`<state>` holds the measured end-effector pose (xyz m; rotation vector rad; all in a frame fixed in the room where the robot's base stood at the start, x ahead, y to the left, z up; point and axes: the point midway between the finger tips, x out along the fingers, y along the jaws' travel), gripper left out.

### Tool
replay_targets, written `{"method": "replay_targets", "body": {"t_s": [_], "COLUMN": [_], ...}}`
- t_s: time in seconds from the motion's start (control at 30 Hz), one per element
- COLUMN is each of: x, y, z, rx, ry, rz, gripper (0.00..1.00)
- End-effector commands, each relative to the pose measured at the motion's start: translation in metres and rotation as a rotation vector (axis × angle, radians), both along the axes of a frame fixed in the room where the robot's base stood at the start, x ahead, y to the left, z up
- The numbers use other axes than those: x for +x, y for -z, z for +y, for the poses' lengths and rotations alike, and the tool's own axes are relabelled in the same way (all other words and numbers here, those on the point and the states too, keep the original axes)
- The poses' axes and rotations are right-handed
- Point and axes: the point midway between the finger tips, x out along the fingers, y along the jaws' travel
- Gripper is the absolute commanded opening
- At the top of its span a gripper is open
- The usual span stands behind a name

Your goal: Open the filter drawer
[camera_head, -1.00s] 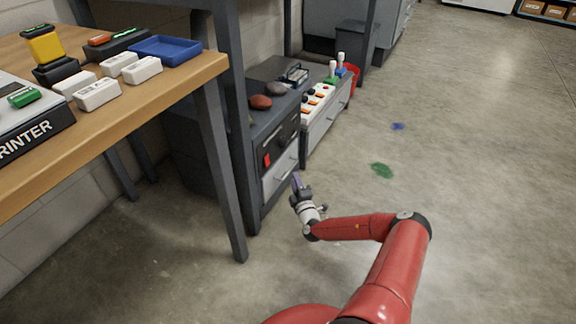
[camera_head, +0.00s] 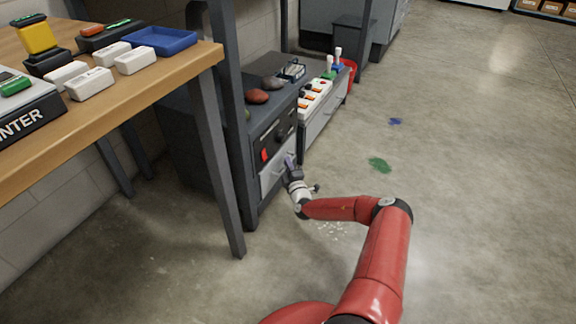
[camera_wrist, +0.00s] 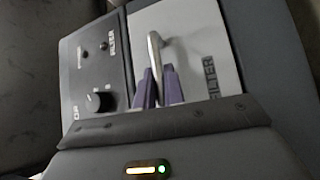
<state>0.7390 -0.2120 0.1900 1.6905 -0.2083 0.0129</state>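The filter drawer (camera_wrist: 205,45) has a pale front with the word FILTER and a metal bar handle (camera_wrist: 153,48). In the head view the drawer (camera_head: 268,181) is the light panel low on the dark cabinet, and it looks closed. My gripper (camera_wrist: 161,76) has its two purple fingers at the handle, one on each side of the bar's near end. The fingers look slightly apart; contact with the bar is not clear. In the head view my gripper (camera_head: 290,163) is right in front of the drawer and partly covers its right side.
A black control panel (camera_head: 277,140) with a red switch and knobs sits above the drawer. Stones (camera_head: 257,96) lie on the cabinet top. A table leg (camera_head: 217,165) stands left of the cabinet. The floor on the right is open, with a green stain (camera_head: 379,165).

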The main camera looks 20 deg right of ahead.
Motion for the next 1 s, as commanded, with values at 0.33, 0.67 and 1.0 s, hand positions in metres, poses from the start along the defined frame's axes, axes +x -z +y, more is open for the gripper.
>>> {"method": "replay_targets", "body": {"t_s": [0.33, 0.67, 1.0], "x": [-0.001, -0.027, -0.095], "y": [0.0, -0.002, -0.001], "z": [0.0, -0.022, -0.074], "rx": [0.0, -0.001, 0.001], "ry": [0.0, 0.002, 0.004], "rz": [-0.001, 0.001, 0.002], "gripper": [0.0, 0.0, 0.0]}}
